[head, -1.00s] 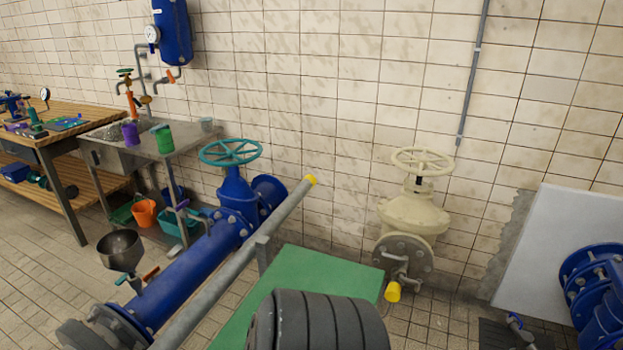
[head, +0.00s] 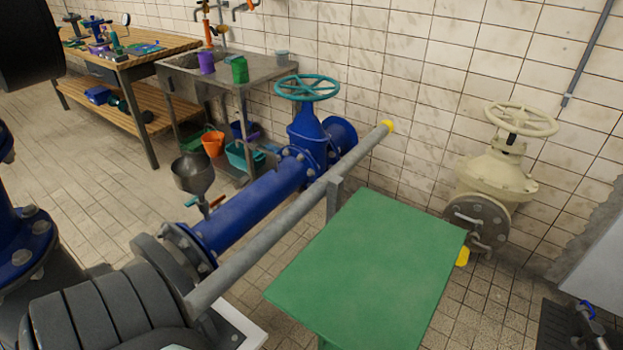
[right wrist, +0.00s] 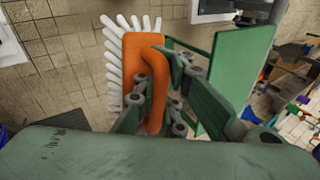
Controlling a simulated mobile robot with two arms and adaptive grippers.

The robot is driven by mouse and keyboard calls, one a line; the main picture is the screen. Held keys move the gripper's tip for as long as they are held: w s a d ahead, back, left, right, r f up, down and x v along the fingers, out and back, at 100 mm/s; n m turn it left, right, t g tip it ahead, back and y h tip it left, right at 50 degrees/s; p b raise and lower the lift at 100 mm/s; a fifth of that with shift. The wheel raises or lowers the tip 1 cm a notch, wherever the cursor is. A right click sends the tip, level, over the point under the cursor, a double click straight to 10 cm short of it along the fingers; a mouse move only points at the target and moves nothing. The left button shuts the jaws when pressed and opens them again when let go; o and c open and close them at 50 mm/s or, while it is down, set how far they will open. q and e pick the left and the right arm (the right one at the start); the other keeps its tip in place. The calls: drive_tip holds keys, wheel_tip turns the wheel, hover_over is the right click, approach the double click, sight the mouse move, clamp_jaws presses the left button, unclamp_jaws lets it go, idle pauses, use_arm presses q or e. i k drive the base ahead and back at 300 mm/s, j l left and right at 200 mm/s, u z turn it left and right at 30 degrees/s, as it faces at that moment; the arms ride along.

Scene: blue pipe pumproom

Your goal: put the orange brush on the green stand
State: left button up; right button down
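The orange brush (right wrist: 132,68), with white bristles, is in the right wrist view. My right gripper (right wrist: 158,95) is shut around its handle, with a finger on each side. The green stand (head: 372,262) has a flat, bare top and is in the lower middle of the head view. A green panel that looks like the stand (right wrist: 242,62) also shows beyond the gripper in the right wrist view, apart from the brush. Neither gripper's fingers nor the brush can be made out in the head view. My left gripper is not in view.
A grey rail (head: 290,215) with a yellow end runs along the stand's left side, beside a blue pipe (head: 255,205) with a valve. A cream valve (head: 497,180) stands behind right. A sink table (head: 250,72) and a wooden workbench (head: 130,62) are farther back.

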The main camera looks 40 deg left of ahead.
sight(399, 236)
drive_tip(key=k+j+u, duration=0.1)
drive_tip(key=u, duration=1.1)
drive_tip(key=i+l+u, duration=0.1)
drive_tip(key=i+l+z, duration=0.25)
drive_tip(key=i+l, duration=0.25)
